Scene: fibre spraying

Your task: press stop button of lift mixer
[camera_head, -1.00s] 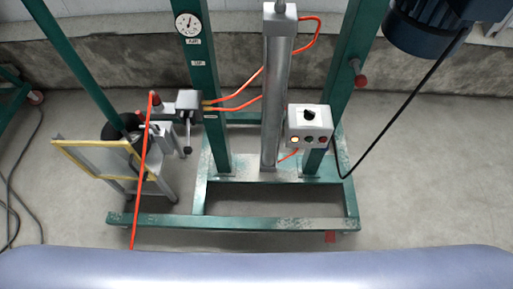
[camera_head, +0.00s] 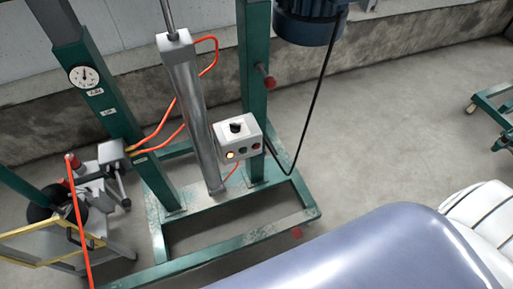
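The lift mixer's control box (camera_head: 238,138) is a small white box mounted on the green frame, near the middle of the camera_head view. It has a black knob (camera_head: 236,127) on its upper part. Below the knob is a row of small buttons: a pale, lit-looking one (camera_head: 230,155), a dark green one (camera_head: 243,150) and a red one (camera_head: 255,146) on the right. Nothing covers or touches the box. Any lettering on it is too small to read. Neither of my grippers is in view.
The mixer's green base frame (camera_head: 233,245) stands on the concrete floor. A silver cylinder (camera_head: 191,105) with orange hoses is left of the box; a blue motor (camera_head: 310,22) hangs above right. A yellow-edged stand (camera_head: 40,245) is at lower left. Floor to the right is mostly clear.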

